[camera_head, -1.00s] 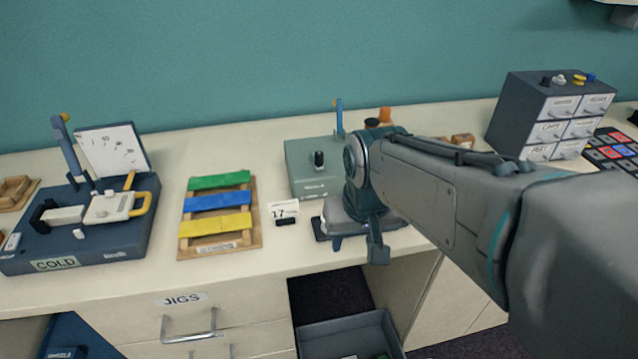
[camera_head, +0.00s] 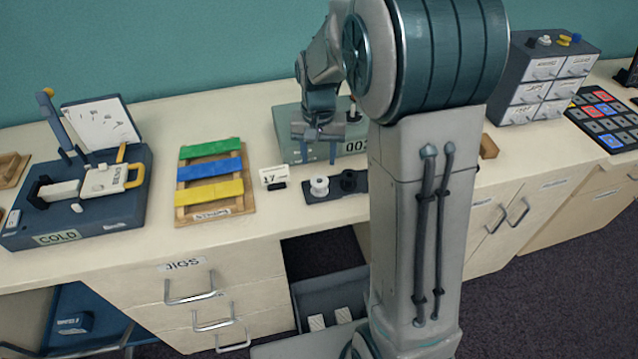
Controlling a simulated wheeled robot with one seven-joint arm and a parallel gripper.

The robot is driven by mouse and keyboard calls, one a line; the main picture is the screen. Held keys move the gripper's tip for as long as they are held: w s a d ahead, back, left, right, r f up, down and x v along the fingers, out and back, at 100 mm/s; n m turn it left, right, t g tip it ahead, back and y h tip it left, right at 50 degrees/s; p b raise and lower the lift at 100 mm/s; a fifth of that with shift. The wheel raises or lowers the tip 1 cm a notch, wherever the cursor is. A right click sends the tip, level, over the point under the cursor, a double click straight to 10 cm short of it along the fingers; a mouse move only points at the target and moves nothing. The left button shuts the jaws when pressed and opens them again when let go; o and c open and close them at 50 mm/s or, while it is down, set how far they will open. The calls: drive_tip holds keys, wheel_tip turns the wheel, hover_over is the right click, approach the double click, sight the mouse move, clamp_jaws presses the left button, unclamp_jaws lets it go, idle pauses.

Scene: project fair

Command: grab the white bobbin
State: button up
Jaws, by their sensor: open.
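The white bobbin (camera_head: 319,187) stands upright on a dark flat holder (camera_head: 335,191) near the front of the bench. A black round piece (camera_head: 348,181) stands beside it to the right on the same holder. My gripper (camera_head: 319,160) is open and empty, fingers pointing down. In the picture it is just above the bobbin, apart from it; the depth between them is hard to judge. My arm hides the bench to the right of the holder.
A grey-green box (camera_head: 287,138) is behind my gripper. A small "17" card (camera_head: 273,177) is left of the holder. A rack with coloured bars (camera_head: 210,185) and a dark "COLD" device (camera_head: 95,215) stand further left. A drawer unit (camera_head: 540,85) stands at the right.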

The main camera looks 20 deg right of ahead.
hover_over(319, 181)
drive_tip(key=s, duration=0.1)
drive_tip(key=f, duration=0.4)
drive_tip(key=shift+s+a+f, duration=0.2)
drive_tip(key=shift+a+f, duration=0.05)
drive_tip(key=shift+f, duration=0.15)
drive_tip(key=shift+w+d+f+p, duration=0.15)
drive_tip(key=shift+f+p, duration=0.25)
drive_tip(key=shift+f, duration=0.95)
drive_tip(key=shift+w+d+f+p, duration=0.1)
drive_tip(key=shift+f+p, duration=0.3)
drive_tip(key=shift+f, duration=0.9)
drive_tip(key=c, duration=0.6)
